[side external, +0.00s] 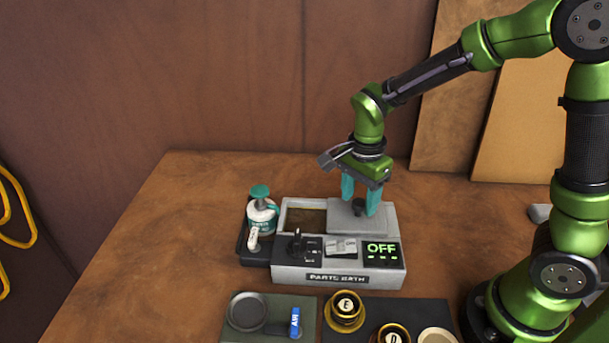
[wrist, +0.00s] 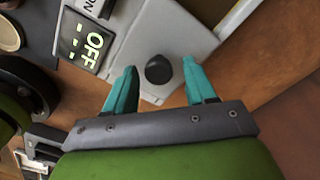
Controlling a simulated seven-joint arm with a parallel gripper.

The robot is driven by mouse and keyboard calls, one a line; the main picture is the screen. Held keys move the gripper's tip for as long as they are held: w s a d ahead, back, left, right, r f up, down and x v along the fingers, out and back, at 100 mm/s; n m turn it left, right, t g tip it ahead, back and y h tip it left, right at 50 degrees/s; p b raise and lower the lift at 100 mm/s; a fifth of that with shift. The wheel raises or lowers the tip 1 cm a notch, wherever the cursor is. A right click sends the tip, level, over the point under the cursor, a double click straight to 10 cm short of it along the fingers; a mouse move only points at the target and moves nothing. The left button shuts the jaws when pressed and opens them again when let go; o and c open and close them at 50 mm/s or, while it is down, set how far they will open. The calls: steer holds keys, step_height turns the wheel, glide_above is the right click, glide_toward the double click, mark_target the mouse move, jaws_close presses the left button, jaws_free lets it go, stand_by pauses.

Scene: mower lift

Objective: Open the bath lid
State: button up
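The parts bath (side external: 338,277) is a grey box labelled "PARTS BATH". Its flat grey lid (side external: 345,221) covers the right part of the top, and the left part is uncovered, showing a brownish inside (side external: 305,219). A dark round knob (side external: 358,204) stands on the lid; it also shows in the wrist view (wrist: 158,70). My gripper (side external: 359,207) points down over the lid, with its teal fingers on either side of the knob. In the wrist view my gripper (wrist: 159,67) is open, with a gap between each finger and the knob.
The front panel has a lever (side external: 297,243), a pale switch (side external: 342,247) and a green "OFF" display (side external: 382,249). A white and teal bottle (side external: 262,216) stands to the left. In front lie a green tray (side external: 268,329) and gold-rimmed round pieces (side external: 345,309). The left table is clear.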

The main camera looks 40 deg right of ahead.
mark_target(358, 200)
steer(key=shift+r, duration=0.1)
step_height(358, 200, up, 17)
stand_by(0.7)
steer(key=s+f+n+t+y, duration=0.2)
steer(key=s+n+t, duration=0.5)
steer(key=s+n, duration=0.3)
steer(key=n, duration=0.4)
steer(key=shift+s+d+f, duration=0.25)
steer(key=shift+s+d, duration=0.1)
steer(key=shift+s, duration=0.05)
stand_by(0.8)
